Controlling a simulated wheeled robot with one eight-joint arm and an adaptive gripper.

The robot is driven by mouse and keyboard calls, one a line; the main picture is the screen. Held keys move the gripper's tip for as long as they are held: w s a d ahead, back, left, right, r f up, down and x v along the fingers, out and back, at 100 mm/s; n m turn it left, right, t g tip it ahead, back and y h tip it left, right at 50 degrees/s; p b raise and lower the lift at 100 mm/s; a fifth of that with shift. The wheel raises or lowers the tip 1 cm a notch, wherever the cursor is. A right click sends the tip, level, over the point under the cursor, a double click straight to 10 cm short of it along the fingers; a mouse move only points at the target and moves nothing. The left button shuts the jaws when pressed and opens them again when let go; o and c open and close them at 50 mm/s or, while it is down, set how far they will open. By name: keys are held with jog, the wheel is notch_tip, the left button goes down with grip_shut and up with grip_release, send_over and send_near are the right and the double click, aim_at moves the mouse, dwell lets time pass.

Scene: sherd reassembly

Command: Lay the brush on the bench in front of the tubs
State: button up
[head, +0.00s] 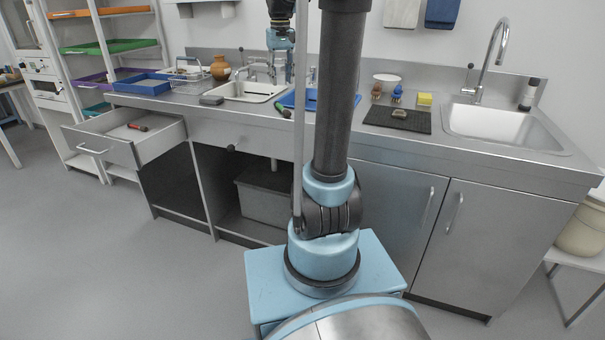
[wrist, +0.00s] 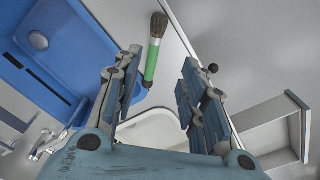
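The brush, with a green handle and dark bristles, lies on the bench near its front edge in the head view (head: 284,111) and in the wrist view (wrist: 152,58). It is beside the blue tub (wrist: 82,62) and close to the white tub (wrist: 150,126). In the head view the white tub (head: 232,92) is left of the blue tub (head: 290,99), which my arm partly hides. My gripper (head: 289,80) is above the bench. In the wrist view its fingers (wrist: 158,82) are spread apart, with nothing between them; the brush is beyond the tips.
A grey block (head: 211,100) lies left of the white tub. A dark mat (head: 398,120), small figures, a yellow sponge (head: 425,99) and a sink (head: 500,124) are at right.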

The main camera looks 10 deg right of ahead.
jog(key=s+f, duration=0.7)
jog(key=s, duration=0.3)
jog(key=s+f+t, duration=0.1)
jog(key=s+f, duration=0.7)
jog(key=s, duration=0.3)
jog(key=s+f+m, duration=0.1)
jog(key=s+f, duration=0.7)
jog(key=s, duration=0.3)
jog(key=shift+s+d+f+t, duration=0.15)
jog(key=shift+s+d+t, duration=0.05)
jog(key=shift+t, duration=0.1)
